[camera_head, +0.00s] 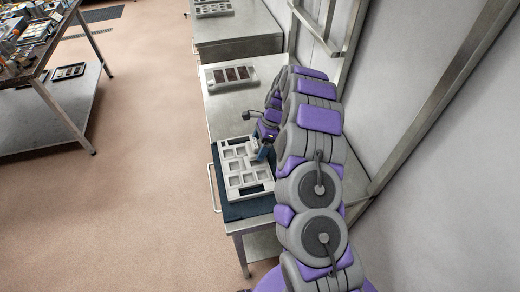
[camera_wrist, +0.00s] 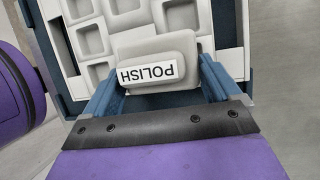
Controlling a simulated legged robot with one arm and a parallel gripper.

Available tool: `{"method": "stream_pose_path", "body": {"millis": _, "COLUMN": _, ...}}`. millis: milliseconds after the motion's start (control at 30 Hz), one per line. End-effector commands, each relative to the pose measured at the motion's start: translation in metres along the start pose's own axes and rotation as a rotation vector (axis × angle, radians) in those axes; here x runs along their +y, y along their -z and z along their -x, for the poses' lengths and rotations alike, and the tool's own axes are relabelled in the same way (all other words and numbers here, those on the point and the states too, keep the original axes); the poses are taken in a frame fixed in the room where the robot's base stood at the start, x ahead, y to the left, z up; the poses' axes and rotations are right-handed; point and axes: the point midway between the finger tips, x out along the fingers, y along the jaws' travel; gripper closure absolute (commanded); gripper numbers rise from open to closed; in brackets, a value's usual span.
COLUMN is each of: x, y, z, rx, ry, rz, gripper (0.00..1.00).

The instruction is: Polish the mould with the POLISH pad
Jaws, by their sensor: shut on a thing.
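A light grey mould (camera_head: 243,168) with several square recesses lies on a dark blue mat (camera_head: 245,209) on the metal table. It also shows at the top of the wrist view (camera_wrist: 88,12). My gripper (camera_head: 264,151) is over the mould's right side in the head view. In the wrist view my gripper (camera_wrist: 157,85) is shut on a pale grey pad (camera_wrist: 157,48) labelled POLISH, with a blue finger on each side. The pad is over the mould and covers part of it. Whether the pad touches the mould's face is not clear.
A tray with dark brown blocks (camera_head: 231,76) lies farther back on the same table (camera_head: 218,112). Another grey tray (camera_head: 212,8) sits on a bench behind. A cluttered workbench (camera_head: 50,40) stands at left. A wall and metal frame (camera_head: 455,75) are at right. The floor (camera_head: 140,160) between is clear.

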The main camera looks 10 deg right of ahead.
Motion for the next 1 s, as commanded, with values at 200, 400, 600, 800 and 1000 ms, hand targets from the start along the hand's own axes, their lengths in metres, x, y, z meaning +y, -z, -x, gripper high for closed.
{"method": "stream_pose_path", "body": {"millis": 200, "x": -0.004, "y": -0.002, "z": -0.001, "rx": -0.002, "ry": -0.011, "rz": 0.000, "gripper": 0.34}}
{"method": "stream_pose_path", "body": {"millis": 400, "x": -0.009, "y": -0.002, "z": -0.001, "rx": -0.002, "ry": -0.018, "rz": -0.001, "gripper": 0.34}}
{"method": "stream_pose_path", "body": {"millis": 600, "x": -0.023, "y": -0.002, "z": 0.001, "rx": -0.001, "ry": -0.014, "rz": -0.001, "gripper": 0.34}}
{"method": "stream_pose_path", "body": {"millis": 800, "x": -0.029, "y": -0.003, "z": -0.001, "rx": -0.003, "ry": -0.020, "rz": -0.001, "gripper": 0.34}}
{"method": "stream_pose_path", "body": {"millis": 1000, "x": -0.025, "y": -0.003, "z": 0.000, "rx": -0.004, "ry": -0.019, "rz": -0.001, "gripper": 0.34}}
